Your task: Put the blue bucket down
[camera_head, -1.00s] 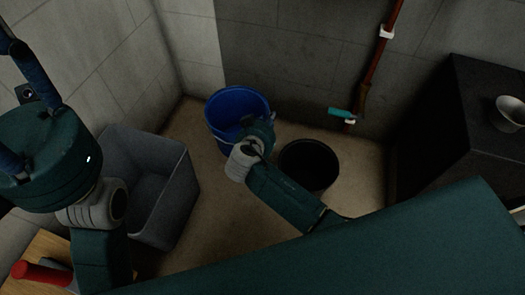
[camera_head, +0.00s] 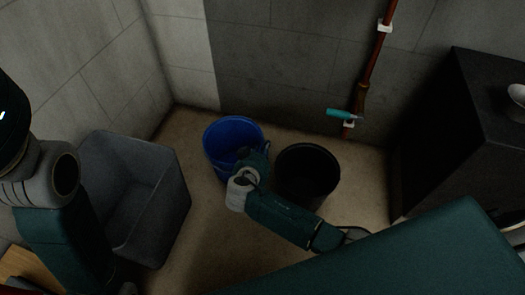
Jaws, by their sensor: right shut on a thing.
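The blue bucket (camera_head: 228,130) is at the middle of the view, open side up, close to the corner of the room. My right gripper (camera_head: 248,155) is at the bucket's near right side and is shut on it. My own wrist hides the fingertips and the near part of the rim. I cannot tell whether the bucket's base touches the floor. My left arm comes in at the left edge, and its gripper is not in view.
A black bucket (camera_head: 308,172) stands just right of the blue one. A grey bin (camera_head: 160,200) is at the left. A red pipe with a teal-handled valve (camera_head: 342,114) runs down the back wall. A dark cabinet (camera_head: 465,130) is at the right. Floor (camera_head: 200,235) shows clear in front.

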